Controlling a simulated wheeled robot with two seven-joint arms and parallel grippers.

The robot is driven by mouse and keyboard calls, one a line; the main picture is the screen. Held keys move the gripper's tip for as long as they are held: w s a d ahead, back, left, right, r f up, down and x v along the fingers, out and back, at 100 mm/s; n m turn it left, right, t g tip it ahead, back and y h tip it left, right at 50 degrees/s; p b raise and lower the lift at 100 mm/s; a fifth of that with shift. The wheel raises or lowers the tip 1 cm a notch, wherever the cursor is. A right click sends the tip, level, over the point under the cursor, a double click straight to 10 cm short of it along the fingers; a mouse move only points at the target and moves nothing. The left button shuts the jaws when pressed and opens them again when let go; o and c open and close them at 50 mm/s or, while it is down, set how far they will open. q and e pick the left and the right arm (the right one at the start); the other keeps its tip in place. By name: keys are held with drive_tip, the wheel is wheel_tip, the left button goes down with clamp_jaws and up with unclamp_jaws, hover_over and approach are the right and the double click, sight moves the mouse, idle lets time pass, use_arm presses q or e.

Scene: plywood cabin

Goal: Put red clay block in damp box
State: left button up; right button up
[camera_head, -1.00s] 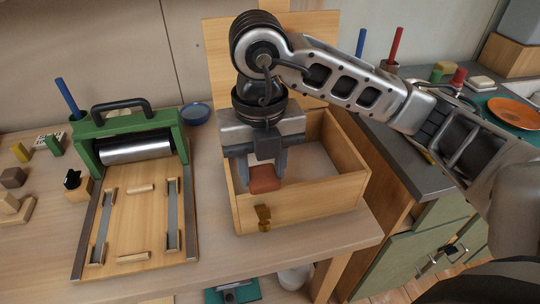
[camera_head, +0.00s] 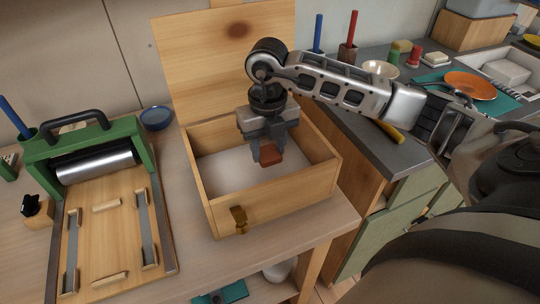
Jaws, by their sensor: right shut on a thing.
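The red clay block (camera_head: 271,155) is held between the fingers of my right gripper (camera_head: 268,148). The gripper points down, and the block shows over the right part of the damp box's opening. The damp box (camera_head: 275,199) is a wooden box with a brass latch (camera_head: 239,219) on its front and a pale floor (camera_head: 232,172). Its lid (camera_head: 190,60) stands open at the back. I cannot tell exactly how high the block is above the floor. My left gripper is not in view.
A green slab roller (camera_head: 95,170) with a wooden bed stands left of the box. A blue bowl (camera_head: 156,118) sits behind it. At the right, a dark counter (camera_head: 400,155) holds an orange plate (camera_head: 470,86), a cream bowl (camera_head: 380,69) and other small things.

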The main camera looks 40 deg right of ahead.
sight(270, 150)
drive_tip(key=f, duration=0.3)
drive_tip(key=shift+w+d+f+p, duration=0.1)
drive_tip(key=shift+d+f+p, duration=0.1)
drive_tip(key=shift+d+p, duration=0.15)
drive_tip(key=shift+f, duration=0.45)
drive_tip(key=o, duration=1.1)
drive_tip(key=shift+c, duration=0.2)
drive_tip(key=shift+r, duration=0.1)
wheel_tip(270, 150, up, 12)
drive_tip(key=shift+r+b, duration=0.1)
drive_tip(key=shift+b, duration=0.35)
